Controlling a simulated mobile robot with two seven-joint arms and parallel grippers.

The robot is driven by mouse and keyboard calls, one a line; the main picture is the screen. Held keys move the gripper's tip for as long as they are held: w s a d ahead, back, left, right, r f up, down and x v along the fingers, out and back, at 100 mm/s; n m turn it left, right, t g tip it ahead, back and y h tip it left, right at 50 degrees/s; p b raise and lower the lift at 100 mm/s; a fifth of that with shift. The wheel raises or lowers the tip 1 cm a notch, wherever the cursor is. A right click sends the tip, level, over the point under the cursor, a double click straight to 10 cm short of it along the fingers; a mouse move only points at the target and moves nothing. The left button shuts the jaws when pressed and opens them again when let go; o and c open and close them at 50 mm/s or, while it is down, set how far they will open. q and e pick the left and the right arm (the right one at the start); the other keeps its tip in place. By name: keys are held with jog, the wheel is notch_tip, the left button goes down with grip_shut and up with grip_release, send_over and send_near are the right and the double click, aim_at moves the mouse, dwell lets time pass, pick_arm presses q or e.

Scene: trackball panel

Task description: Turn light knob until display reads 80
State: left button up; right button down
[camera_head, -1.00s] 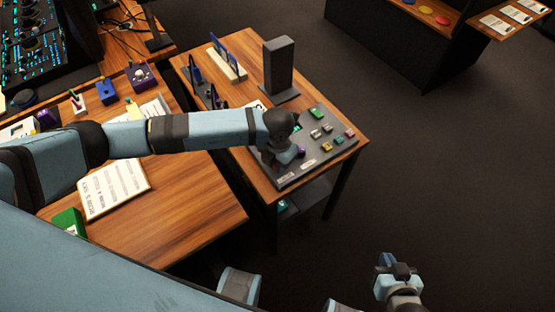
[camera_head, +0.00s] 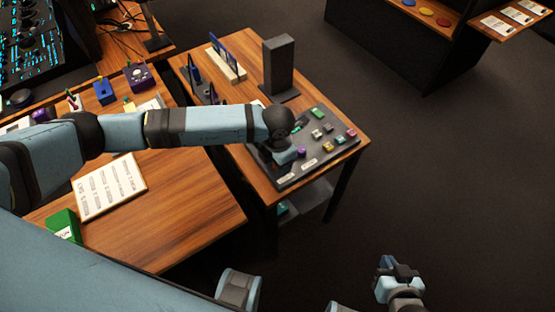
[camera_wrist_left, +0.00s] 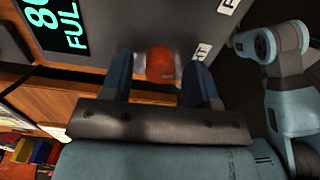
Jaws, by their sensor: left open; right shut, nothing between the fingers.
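In the left wrist view a red-orange knob-like piece (camera_wrist_left: 160,64) sits between the fingers of my open left gripper (camera_wrist_left: 160,85). I cannot tell whether the fingers touch it. A dark display (camera_wrist_left: 68,28) at the upper left shows large cyan characters, "8" with a cut-off digit that looks like 0, and "FUL" below. In the head view my left arm reaches over the grey control panel (camera_head: 338,150), and its wrist hides part of that panel. My left fingers are hidden there. My right gripper (camera_head: 390,264) is shut and empty, low at the right, away from the table.
The panel carries several coloured buttons and a purple piece (camera_head: 301,151). A dark upright box (camera_head: 279,68) stands behind it on the wooden table (camera_head: 362,137). A holder with blue pieces (camera_head: 228,60) is at its left. Open floor lies to the right.

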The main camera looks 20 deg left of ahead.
pick_arm(q)
jog(key=shift+r, duration=0.1)
notch_tip(320, 180, up, 14)
jog(key=shift+f, duration=0.2)
jog(key=shift+s, duration=0.1)
dwell(0.6)
